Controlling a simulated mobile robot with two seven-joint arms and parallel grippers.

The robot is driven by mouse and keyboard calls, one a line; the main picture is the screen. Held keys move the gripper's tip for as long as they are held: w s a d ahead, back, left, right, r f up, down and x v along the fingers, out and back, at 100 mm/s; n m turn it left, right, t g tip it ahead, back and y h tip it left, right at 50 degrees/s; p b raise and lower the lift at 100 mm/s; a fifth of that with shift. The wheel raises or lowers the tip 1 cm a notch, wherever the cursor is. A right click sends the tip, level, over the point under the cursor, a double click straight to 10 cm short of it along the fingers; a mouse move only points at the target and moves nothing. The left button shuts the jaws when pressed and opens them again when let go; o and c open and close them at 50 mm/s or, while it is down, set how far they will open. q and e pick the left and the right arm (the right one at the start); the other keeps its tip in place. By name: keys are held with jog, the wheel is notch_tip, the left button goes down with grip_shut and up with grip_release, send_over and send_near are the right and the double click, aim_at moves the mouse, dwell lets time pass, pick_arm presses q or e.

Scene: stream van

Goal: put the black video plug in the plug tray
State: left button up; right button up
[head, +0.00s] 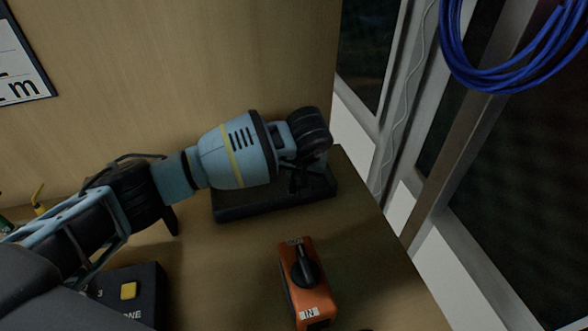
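My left arm reaches in from the left. Its gripper (304,180) points down over a low black tray (240,212) on the wooden desk, which looks like the plug tray. The wrist and the dark gripper body hide much of the tray's inside. The fingers are dark against the dark tray, so I cannot tell whether they are open or shut, or whether they hold anything. I cannot make out the black video plug apart from these dark parts. My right gripper is not in view.
An orange switch box (313,302) with a black knob stands on the desk in front of the tray. A black box with a yellow button (128,290) is at lower left. The desk's right edge runs beside the tray. A blue cable coil (515,85) hangs at upper right.

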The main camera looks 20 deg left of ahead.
pick_arm(q)
jog(key=o, duration=0.4)
jog(key=shift+d+r, duration=0.1)
jog(key=shift+r, duration=0.45)
jog(key=v, duration=1.1)
jog(key=shift+s+p, duration=0.2)
jog(key=shift+p, duration=0.2)
